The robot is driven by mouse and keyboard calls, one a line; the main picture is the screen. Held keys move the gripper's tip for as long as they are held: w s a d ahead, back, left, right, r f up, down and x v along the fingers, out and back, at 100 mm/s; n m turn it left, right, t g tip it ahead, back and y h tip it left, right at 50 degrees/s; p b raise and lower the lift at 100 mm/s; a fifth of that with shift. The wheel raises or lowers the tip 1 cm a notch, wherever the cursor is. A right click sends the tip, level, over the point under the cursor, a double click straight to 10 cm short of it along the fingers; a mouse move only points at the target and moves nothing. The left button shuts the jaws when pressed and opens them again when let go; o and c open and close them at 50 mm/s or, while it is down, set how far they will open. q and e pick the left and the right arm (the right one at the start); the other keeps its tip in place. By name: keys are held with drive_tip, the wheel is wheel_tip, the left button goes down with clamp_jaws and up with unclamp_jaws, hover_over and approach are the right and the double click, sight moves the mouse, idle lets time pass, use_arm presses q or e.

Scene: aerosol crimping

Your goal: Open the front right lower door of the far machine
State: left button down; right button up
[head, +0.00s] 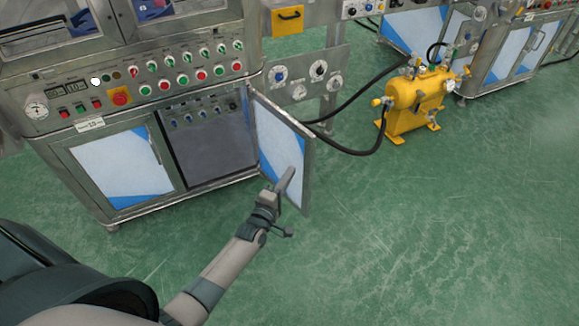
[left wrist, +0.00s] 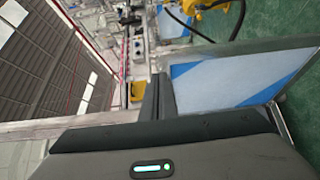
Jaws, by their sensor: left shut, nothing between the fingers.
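The near machine's lower right door (head: 280,145) stands swung out wide from its cabinet, hinged on the right side of the opening, with its white and blue panel facing me. The dark cabinet interior (head: 215,148) shows behind it. My left gripper (head: 288,178) is shut and empty, in front of the door panel's lower part; I cannot tell whether it touches. In the left wrist view, the shut fingers (left wrist: 156,100) point up beside the door panel (left wrist: 235,80). My right gripper is not in view.
A closed left door (head: 125,170) is on the same machine, below a control panel (head: 150,85) with several buttons. A yellow tank (head: 412,103) with black hoses stands on the floor behind the open door. Another machine (head: 515,50) is at the back right. The green floor (head: 430,240) at right is clear.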

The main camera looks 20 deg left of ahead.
use_arm(q)
drive_tip(key=shift+s+d, duration=0.25)
drive_tip(key=shift+s, duration=0.4)
drive_tip(key=shift+s+d, duration=0.2)
drive_tip(key=shift+s, duration=0.45)
drive_tip(key=s+d+f+m+g, duration=0.2)
drive_tip(key=s+f+m+g, duration=0.2)
drive_tip(key=s+f, duration=0.7)
drive_tip(key=s+d+f+m+g, duration=0.3)
drive_tip(key=s+f+m+g, duration=0.1)
drive_tip(key=s+f+m, duration=0.5)
drive_tip(key=s+d+f+m+g+h, duration=0.1)
drive_tip(key=s+d+f+m+g, duration=0.2)
drive_tip(key=s+f+m, duration=0.4)
drive_tip(key=s+f+g, duration=0.1)
drive_tip(key=s+f, duration=0.6)
drive_tip(key=shift+s, duration=0.3)
drive_tip(key=shift+r, duration=0.1)
